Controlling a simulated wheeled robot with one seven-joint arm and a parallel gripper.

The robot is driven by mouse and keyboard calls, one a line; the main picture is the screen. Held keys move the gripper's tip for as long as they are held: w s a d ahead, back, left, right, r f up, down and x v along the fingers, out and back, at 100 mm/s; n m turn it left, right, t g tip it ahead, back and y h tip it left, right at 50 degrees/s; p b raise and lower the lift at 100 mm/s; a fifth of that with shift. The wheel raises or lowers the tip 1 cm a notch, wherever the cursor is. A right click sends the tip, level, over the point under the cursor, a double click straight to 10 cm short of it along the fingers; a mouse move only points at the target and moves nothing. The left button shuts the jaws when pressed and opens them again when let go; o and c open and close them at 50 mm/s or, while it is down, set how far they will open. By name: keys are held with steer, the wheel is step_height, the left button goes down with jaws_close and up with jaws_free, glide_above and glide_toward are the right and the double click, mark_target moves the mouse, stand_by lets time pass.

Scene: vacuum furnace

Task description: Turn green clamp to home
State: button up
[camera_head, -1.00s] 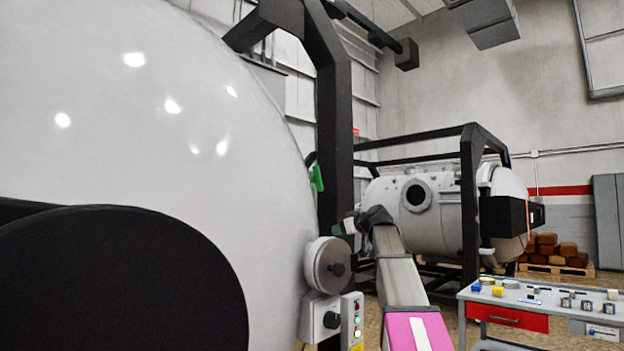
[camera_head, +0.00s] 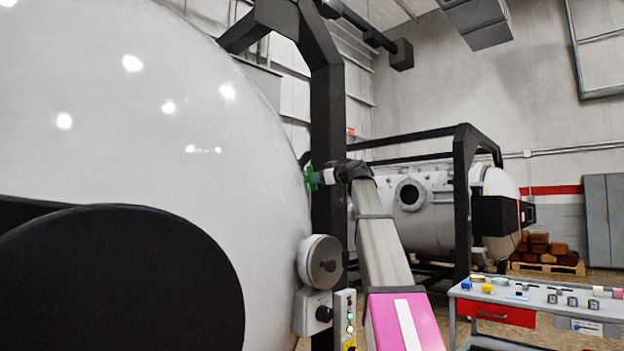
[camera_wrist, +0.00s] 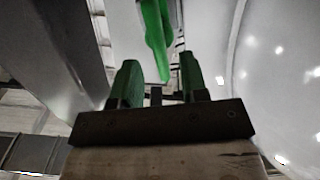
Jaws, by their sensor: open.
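The green clamp (camera_wrist: 154,38) hangs from the top of the wrist view, its long tip pointing down to between my fingers. My gripper (camera_wrist: 158,80) is open, with one green-padded finger to the left of the clamp and one to the right. I cannot tell whether either finger touches it. In the head view my gripper (camera_head: 318,178) is at the edge of the large white furnace door (camera_head: 215,130), in front of the black frame post. There the clamp is mostly hidden behind or merged with the green fingers.
A round grey knob unit (camera_head: 320,262) and a control box with lit buttons (camera_head: 345,318) sit below my gripper on the furnace side. A black frame post (camera_head: 328,115) stands close behind. A workbench with small parts (camera_head: 540,300) is at the lower right.

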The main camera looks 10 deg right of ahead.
steer(key=shift+x, duration=2.15)
jaws_close()
